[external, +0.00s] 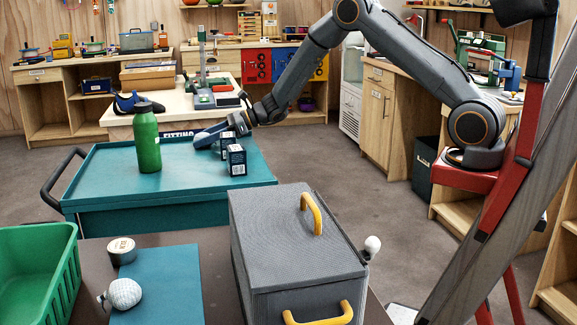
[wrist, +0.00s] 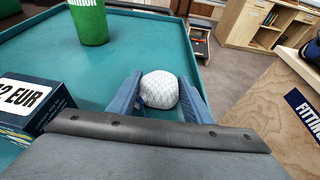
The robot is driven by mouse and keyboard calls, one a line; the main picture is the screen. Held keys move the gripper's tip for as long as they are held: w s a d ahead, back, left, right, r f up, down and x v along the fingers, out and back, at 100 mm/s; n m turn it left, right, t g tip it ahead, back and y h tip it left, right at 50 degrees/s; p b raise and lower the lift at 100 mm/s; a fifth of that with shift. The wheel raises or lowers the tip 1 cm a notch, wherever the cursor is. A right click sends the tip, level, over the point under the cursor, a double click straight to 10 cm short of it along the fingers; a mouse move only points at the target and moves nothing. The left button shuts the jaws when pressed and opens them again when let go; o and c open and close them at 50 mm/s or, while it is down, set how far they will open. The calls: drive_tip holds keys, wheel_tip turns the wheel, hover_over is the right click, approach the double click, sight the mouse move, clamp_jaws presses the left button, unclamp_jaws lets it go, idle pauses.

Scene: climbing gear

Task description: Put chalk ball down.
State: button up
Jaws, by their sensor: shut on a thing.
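In the wrist view a white, textured chalk ball (wrist: 159,90) sits between the two blue fingers of my gripper (wrist: 158,95), which is shut on it. In the external view my gripper (external: 210,134) is low over the far part of the teal cart top (external: 105,180), and the held ball is hidden there. The cart top (wrist: 55,60) also shows in the wrist view. I cannot tell whether the ball touches it.
A green bottle (external: 147,140) stands on the cart to the left of my gripper. Two dark boxes (external: 236,160) stand close to its right. A wooden fitting bench (external: 175,120) is just behind. Another white ball (external: 123,293) lies on the front table. The cart's front left is clear.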

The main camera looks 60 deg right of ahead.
drive_tip(key=shift+f, duration=0.15)
drive_tip(key=o, duration=1.1)
drive_tip(key=shift+c, duration=0.2)
drive_tip(key=shift+d+r, duration=0.15)
drive_tip(key=shift+r, duration=0.1)
drive_tip(key=b+v, duration=0.1)
drive_tip(key=v, duration=1)
drive_tip(key=shift+s+d, duration=0.15)
drive_tip(key=shift+s, duration=0.2)
